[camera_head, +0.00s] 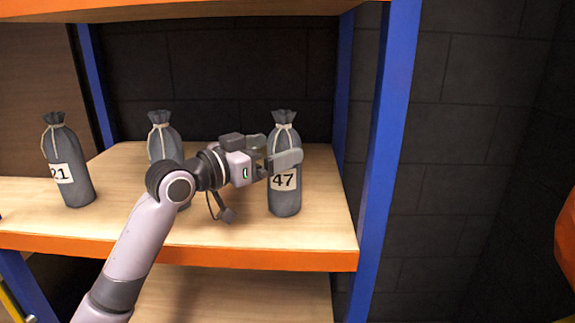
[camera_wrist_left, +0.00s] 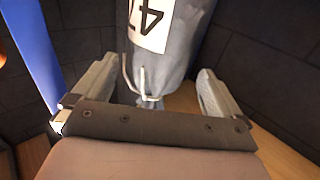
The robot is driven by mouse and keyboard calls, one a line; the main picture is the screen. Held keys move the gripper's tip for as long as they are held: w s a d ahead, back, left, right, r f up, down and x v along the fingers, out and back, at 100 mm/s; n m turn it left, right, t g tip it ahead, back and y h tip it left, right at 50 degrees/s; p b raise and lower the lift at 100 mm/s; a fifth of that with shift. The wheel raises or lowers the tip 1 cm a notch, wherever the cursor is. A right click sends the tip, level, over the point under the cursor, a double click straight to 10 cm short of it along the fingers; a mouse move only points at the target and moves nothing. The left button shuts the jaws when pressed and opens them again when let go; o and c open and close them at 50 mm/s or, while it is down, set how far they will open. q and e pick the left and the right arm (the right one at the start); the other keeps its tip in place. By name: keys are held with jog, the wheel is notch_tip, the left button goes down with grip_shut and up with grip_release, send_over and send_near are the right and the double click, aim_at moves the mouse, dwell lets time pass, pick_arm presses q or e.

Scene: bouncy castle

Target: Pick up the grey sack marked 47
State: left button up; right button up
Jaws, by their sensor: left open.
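The grey sack marked 47 (camera_head: 285,203) stands upright on the wooden shelf (camera_head: 240,235), near its right end. It has a tied neck and a white label. My left gripper (camera_head: 273,151) is level with the upper part of this sack, and one finger crosses in front of it just above the label. In the left wrist view the sack (camera_wrist_left: 172,68) appears upside down between the two spread fingers of the gripper (camera_wrist_left: 155,92). The fingers look apart from the cloth. My right gripper is not in view.
A grey sack marked 21 (camera_head: 75,190) stands at the left of the shelf. Another grey sack (camera_head: 163,138) stands in the middle, its label hidden behind my left arm. A blue upright (camera_head: 385,150) bounds the shelf on the right. An orange board (camera_head: 240,6) is overhead.

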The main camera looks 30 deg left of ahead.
pick_arm(q)
jog(key=shift+p+x, duration=0.55)
jog(key=shift+x, duration=2.05)
jog(key=shift+d+f, duration=0.1)
jog(key=shift+f, duration=0.05)
jog(key=c, duration=1.4)
jog(key=shift+c, duration=0.6)
